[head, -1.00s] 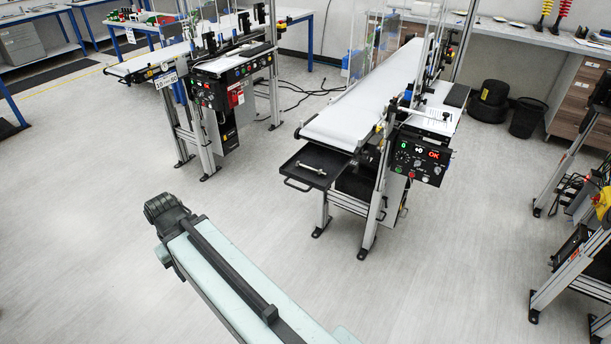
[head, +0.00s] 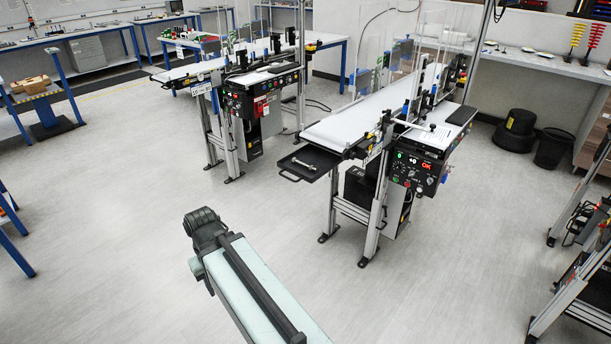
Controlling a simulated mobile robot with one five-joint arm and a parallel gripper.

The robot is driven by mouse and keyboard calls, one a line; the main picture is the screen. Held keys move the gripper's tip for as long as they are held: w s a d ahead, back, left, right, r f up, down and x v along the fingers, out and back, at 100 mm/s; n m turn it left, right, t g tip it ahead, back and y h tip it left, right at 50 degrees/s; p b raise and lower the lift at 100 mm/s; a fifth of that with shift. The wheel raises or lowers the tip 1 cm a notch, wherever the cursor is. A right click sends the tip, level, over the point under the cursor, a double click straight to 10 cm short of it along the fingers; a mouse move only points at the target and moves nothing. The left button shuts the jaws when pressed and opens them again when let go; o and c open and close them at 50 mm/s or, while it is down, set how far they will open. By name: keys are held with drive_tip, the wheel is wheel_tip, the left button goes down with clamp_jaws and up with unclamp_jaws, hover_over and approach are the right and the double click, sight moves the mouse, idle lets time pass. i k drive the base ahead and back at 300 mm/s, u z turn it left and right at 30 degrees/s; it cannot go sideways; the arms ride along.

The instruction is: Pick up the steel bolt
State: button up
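The steel bolt (head: 304,164) is a small silvery rod lying on a black tray (head: 324,158) that sticks out below the near end of the right conveyor. Only its outline is clear at this distance. My arm reaches up from the bottom of the head view, with its dark end (head: 205,223) well in front of the tray and apart from it. The gripper's fingers are hidden or cannot be made out.
The right conveyor (head: 350,119) stands on metal legs, with a control box (head: 416,165) on its right side. Another conveyor (head: 196,70) is to its left. A black bin (head: 553,150) stands at the back right. The grey floor (head: 120,230) is clear around my arm.

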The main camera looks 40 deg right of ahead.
sight(311, 167)
drive_tip(key=z, duration=0.15)
drive_tip(key=i, duration=0.9)
drive_tip(key=u, duration=0.05)
